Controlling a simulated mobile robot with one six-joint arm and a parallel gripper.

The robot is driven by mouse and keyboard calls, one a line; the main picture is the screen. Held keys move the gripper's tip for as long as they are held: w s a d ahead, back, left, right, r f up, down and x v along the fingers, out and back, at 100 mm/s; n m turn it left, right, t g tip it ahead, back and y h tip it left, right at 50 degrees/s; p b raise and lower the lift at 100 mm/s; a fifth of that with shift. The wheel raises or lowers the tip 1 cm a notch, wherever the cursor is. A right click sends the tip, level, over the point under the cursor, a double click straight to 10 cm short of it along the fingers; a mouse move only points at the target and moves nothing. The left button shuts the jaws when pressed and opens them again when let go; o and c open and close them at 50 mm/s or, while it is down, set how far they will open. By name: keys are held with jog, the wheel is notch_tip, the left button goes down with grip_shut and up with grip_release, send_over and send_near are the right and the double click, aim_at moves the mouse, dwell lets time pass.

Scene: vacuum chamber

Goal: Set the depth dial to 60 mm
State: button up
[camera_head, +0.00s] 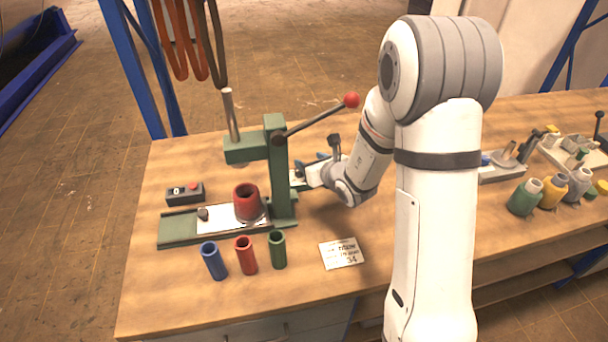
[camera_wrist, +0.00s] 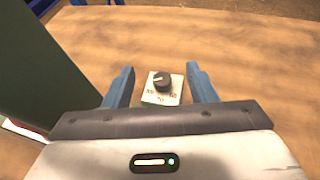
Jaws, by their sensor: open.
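The depth dial is a round black knob (camera_wrist: 161,81) on a small pale plate (camera_wrist: 174,97) in the wrist view. Dark numbers lie along the plate's lower part, too small to read surely. A light mark shows at the knob's upper left. My gripper (camera_wrist: 160,70) is open, its two blue fingers left and right of the dial with gaps on both sides and nothing held. In the head view my gripper (camera_head: 309,172) is behind the green press (camera_head: 280,185), which partly hides it. I cannot make out the dial there.
A red cup (camera_head: 247,203) stands on the press base. A switch box (camera_head: 185,193) is at left. Bottles (camera_head: 525,197) stand at right. A red-knobbed lever (camera_head: 351,100) juts above my gripper.

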notch_tip(320, 180, down, 6)
jog(key=b, duration=0.5)
jog(key=shift+f, duration=0.1)
jog(key=shift+p+x, duration=0.6)
jog(key=shift+x, duration=3.3)
